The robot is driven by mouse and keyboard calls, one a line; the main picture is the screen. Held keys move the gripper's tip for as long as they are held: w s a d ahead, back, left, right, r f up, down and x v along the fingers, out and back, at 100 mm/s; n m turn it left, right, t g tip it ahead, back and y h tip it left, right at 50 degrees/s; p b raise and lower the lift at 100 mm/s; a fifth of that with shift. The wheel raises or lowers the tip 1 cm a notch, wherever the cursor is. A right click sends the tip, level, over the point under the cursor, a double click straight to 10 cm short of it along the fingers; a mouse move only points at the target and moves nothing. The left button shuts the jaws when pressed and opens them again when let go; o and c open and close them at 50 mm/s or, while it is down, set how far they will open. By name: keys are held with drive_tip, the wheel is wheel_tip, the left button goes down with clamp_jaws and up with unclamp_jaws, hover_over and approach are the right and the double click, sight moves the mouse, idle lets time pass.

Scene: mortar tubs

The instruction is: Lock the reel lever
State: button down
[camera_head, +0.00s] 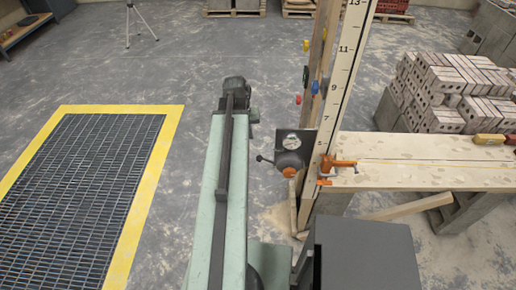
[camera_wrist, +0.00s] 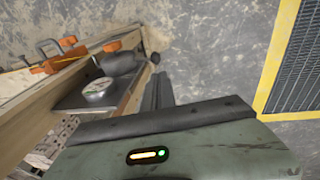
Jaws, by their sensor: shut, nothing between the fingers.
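The reel lever (camera_head: 265,159) is a dark rod with a black ball end, sticking out left from the reel's orange hub (camera_head: 289,172). The hub sits by a dark plate with a round dial (camera_head: 291,142) at the foot of the post. In the wrist view the lever's black ball (camera_wrist: 155,58) lies just beyond my fingertips, with the dial (camera_wrist: 98,88) and orange hub (camera_wrist: 112,46) to the left. My gripper (camera_wrist: 163,90) shows as dark fingers, shut and empty, apparently apart from the lever. In the head view my arm's far end is left of the dial; the fingers are not clear.
A tall numbered board (camera_head: 345,70) stands at the end of a wooden plank (camera_head: 430,174). An orange clamp (camera_head: 335,166) grips there. Bricks (camera_head: 450,92) are stacked at right. A yellow-edged floor grating (camera_head: 75,200) lies left.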

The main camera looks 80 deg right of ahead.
sight(259, 157)
drive_tip(key=shift+s+d+r, duration=0.1)
drive_tip(key=shift+s, duration=0.55)
drive_tip(key=f+b, duration=0.4)
drive_tip(key=s+d+f+b, duration=0.1)
drive_tip(key=f+b, duration=0.4)
drive_tip(key=s+f+b, duration=0.1)
drive_tip(key=f+b, duration=0.4)
drive_tip(key=shift+d, duration=0.35)
drive_tip(key=shift+r, duration=0.1)
drive_tip(key=shift+w, duration=0.1)
